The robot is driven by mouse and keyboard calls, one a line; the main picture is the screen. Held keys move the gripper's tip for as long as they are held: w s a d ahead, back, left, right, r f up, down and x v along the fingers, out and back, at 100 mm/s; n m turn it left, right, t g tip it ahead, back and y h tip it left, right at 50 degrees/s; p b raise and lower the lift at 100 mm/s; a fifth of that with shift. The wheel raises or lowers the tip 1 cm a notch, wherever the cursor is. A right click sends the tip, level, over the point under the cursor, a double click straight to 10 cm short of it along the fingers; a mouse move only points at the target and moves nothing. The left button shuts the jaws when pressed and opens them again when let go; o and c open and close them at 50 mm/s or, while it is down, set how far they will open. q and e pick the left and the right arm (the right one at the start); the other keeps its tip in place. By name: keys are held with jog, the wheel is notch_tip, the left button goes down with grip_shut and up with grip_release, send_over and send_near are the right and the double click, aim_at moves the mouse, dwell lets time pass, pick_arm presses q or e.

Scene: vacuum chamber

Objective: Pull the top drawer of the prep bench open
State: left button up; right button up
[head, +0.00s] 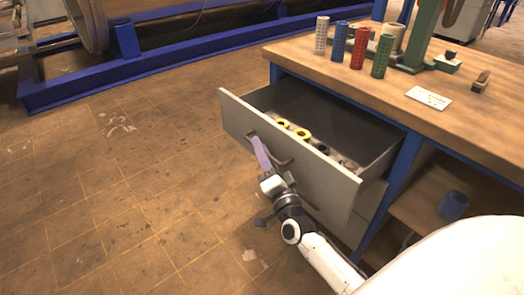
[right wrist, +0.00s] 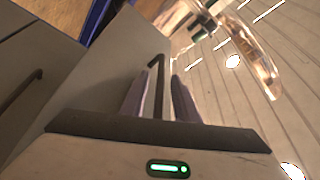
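The top drawer (head: 290,165) of the prep bench (head: 330,72) stands pulled well out, its inside showing. Its dark bar handle (head: 271,146) is on the grey front panel; the handle also shows in the right wrist view (right wrist: 158,88). My right gripper (head: 261,153) is at the handle, its purple fingers reaching to it. In the right wrist view the two fingers (right wrist: 160,92) stand apart on either side of the handle bar, with a gap visible beside it. My left gripper is not in view.
Yellow and dark rolls (head: 302,133) lie in the drawer. Several coloured perforated cylinders (head: 357,47) and a white card (head: 428,97) are on the benchtop. A lower drawer (head: 371,199) is shut. A blue roll (head: 453,205) sits on the shelf. The floor left of the drawer is clear.

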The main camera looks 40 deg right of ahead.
jog(key=c, duration=0.6)
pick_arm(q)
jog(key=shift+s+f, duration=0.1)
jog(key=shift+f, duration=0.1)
pick_arm(e)
grip_shut()
pick_arm(q)
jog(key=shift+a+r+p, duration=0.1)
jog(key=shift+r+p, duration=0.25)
jog(key=shift+p, duration=0.55)
pick_arm(e)
jog(key=a, duration=0.6)
jog(key=shift+s+a, duration=0.25)
jog(key=o, duration=0.6)
grip_release()
